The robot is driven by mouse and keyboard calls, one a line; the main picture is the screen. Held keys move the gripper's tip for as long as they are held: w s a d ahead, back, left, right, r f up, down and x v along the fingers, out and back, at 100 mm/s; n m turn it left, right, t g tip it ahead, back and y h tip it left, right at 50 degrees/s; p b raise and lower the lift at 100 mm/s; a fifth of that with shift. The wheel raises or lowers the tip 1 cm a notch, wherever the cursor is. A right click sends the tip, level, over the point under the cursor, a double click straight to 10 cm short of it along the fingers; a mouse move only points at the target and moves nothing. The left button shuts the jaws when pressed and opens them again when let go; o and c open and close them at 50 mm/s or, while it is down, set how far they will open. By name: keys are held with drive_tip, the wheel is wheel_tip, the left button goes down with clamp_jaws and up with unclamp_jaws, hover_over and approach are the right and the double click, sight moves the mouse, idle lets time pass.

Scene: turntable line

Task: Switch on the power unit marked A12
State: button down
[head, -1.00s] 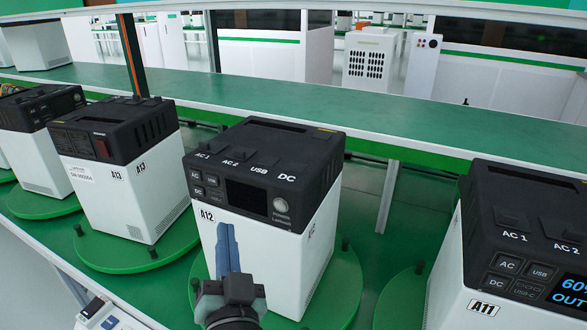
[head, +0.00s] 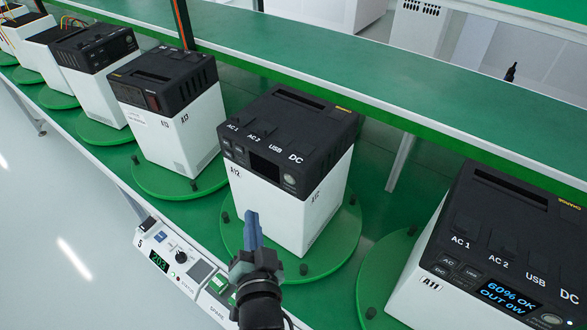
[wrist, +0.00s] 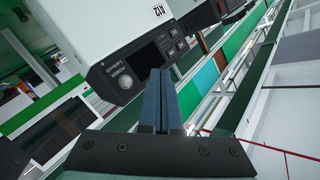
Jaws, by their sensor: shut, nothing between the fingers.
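The power unit marked A12 (head: 275,207) is a white box with a black top, standing on a round green turntable (head: 335,255). Its display (head: 265,168) is dark. A round grey button (head: 290,181) sits right of the display; in the wrist view this button (wrist: 125,82) is next to "POWER" lettering, left of the fingertips. My gripper (head: 251,214) is in front of the unit's lower white face in the head view, with its blue fingers together and empty. The fingers (wrist: 160,74) point toward the control panel in the wrist view. I cannot tell whether they touch it.
Unit A11 (head: 400,300) at right has a lit display reading "60% OK, OUT 0W". Unit A13 (head: 180,135) stands at left, with more units beyond. A control box (head: 178,262) lies along the bench's front edge. A green shelf (head: 400,110) runs behind.

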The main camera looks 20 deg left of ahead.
idle(0.3)
drive_tip(key=b, duration=0.6)
approach(282, 175)
drive_tip(key=w+a+f, duration=0.1)
drive_tip(key=w+a, duration=0.1)
drive_tip(key=a, duration=0.1)
drive_tip(key=shift+w+r+b, duration=0.15)
drive_tip(key=shift+w+b, duration=0.3)
drive_tip(key=shift+w, duration=0.25)
drive_tip(key=shift+w+d, duration=0.1)
idle(1.0)
drive_tip(key=shift+w+d+b, duration=0.1)
drive_tip(key=shift+w+b, duration=0.2)
drive_tip(key=shift+w+d, duration=0.1)
drive_tip(key=shift+w, duration=0.25)
idle(0.5)
drive_tip(key=shift+s, duration=0.1)
drive_tip(key=shift+s+a, duration=0.25)
drive_tip(key=shift+s, duration=0.4)
